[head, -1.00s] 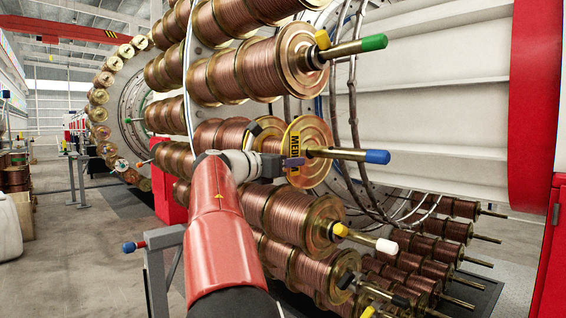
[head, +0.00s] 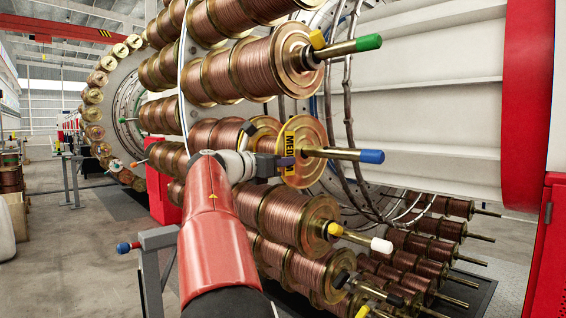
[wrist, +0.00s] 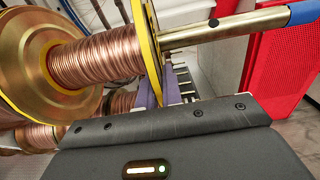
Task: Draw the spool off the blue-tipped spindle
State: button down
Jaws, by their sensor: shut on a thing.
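The copper-wound spool (head: 312,140) sits on the blue-tipped spindle (head: 335,152), its outer flange bearing a yellow "MEDIUM" label. The spindle's bare end and blue tip (head: 372,156) stick out to the right of that flange. In the wrist view the spool (wrist: 95,62) lies between two brass flanges, and the bare spindle (wrist: 225,30) runs to the upper right with a small dark spot on it. My gripper (head: 285,161) is shut on the spool at the outer flange's edge; its purple fingers (wrist: 158,92) show at the yellow rim. The spindle inside the spool is hidden.
A green-tipped spindle (head: 368,42) with its spool is above, and a white-tipped one (head: 381,245) below. Their yellow pieces stick out near the flanges. Cables hang behind. A grey post with a bar (head: 160,238) stands left of my arm. Open space lies right of the blue tip.

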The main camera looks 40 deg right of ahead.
dwell(0.7)
jog(key=shift+r, duration=0.25)
jog(key=s+b, duration=0.4)
jog(key=s, duration=0.5)
jog(key=shift+d, duration=0.4)
dwell(0.4)
jog(key=shift+r, duration=0.15)
jog(key=shift+s, duration=0.15)
jog(key=s+b, duration=0.3)
jog(key=s, duration=0.5)
jog(key=shift+s+d, duration=0.3)
jog(key=shift+s, duration=0.05)
dwell(0.7)
jog(key=shift+s, duration=0.1)
